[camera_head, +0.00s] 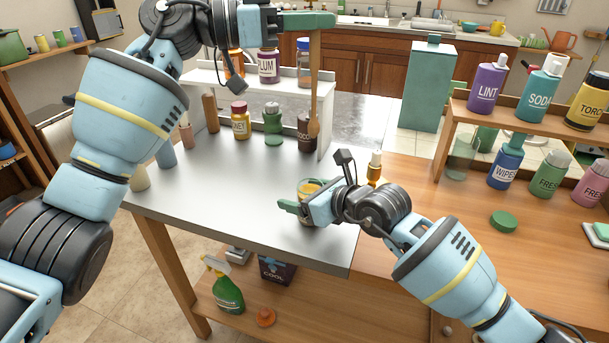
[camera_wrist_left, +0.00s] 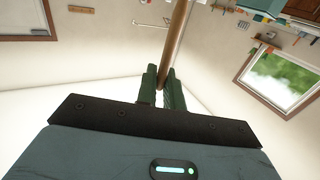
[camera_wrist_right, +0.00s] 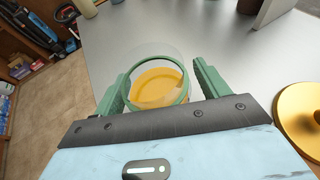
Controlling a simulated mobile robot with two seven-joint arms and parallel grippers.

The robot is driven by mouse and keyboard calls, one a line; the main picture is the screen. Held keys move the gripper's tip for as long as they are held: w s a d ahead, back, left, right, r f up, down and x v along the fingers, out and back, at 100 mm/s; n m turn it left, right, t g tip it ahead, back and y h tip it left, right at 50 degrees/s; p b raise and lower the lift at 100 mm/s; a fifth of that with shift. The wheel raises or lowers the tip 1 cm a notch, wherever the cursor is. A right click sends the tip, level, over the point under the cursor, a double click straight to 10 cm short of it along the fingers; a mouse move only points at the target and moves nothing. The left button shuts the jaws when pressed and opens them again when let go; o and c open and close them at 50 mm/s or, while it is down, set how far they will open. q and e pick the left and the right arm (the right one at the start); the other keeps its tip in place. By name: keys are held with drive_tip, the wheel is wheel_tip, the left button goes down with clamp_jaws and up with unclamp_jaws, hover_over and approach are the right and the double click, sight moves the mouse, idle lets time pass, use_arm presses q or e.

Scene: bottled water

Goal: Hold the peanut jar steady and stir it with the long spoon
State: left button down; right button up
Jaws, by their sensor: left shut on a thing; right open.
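The long wooden spoon (camera_head: 314,82) hangs upright, bowl end down, from my left gripper (camera_head: 318,22), which is shut on its handle; the handle also shows between the fingers in the left wrist view (camera_wrist_left: 176,45). The spoon's lower end is in the air, apart from the jar. The peanut jar (camera_wrist_right: 160,84) is clear, open-topped, with a green rim and orange-yellow contents. My right gripper (camera_wrist_right: 164,85) is open, with one finger on each side of the jar. In the head view the jar (camera_head: 309,187) stands upright on the metal tabletop, partly hidden by the right gripper.
A white shelf (camera_head: 180,90) with jars and bottles stands at the table's back. A gold disc (camera_wrist_right: 303,118) lies right of the jar in the right wrist view. The metal tabletop (camera_head: 235,185) left of the jar is clear.

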sight(311, 50)
drive_tip(key=shift+c, duration=0.2)
drive_tip(key=c, duration=1.1)
drive_tip(key=o, duration=0.4)
drive_tip(key=shift+c, duration=1.2)
use_arm(q)
drive_tip(key=shift+a+f, duration=0.15)
drive_tip(key=shift+f, duration=1.9)
